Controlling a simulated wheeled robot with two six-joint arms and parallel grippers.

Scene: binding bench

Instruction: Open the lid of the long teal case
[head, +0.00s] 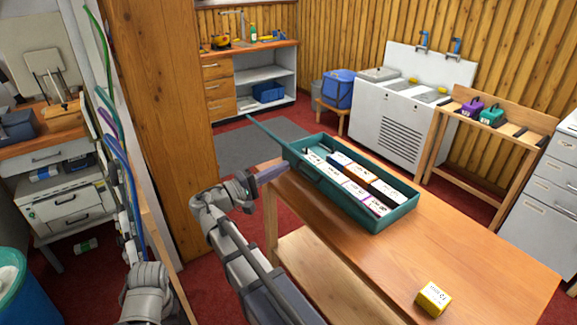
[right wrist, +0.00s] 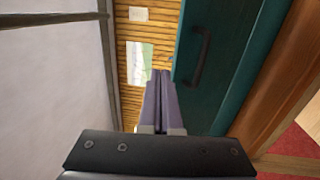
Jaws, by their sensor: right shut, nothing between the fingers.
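The long teal case (head: 368,222) lies on the wooden table, its inside open to view with several small labelled boxes (head: 352,190) in it. A thin teal strip (head: 267,131) juts out from its far left end; it looks like the lid seen nearly edge-on. My right gripper (head: 285,168) is shut and empty, at the left end of the case. In the right wrist view, its fingers (right wrist: 158,90) point along a teal wall (right wrist: 240,75) with a dark handle (right wrist: 201,57), just right of them. Whether they touch it I cannot tell. My left gripper is not in view.
The wooden table (head: 470,245) is clear on its right part, apart from a small yellow box (head: 433,299) near the front edge. A wooden post (head: 165,120) stands left of my right arm. A white sink unit (head: 400,115) and a side table stand behind.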

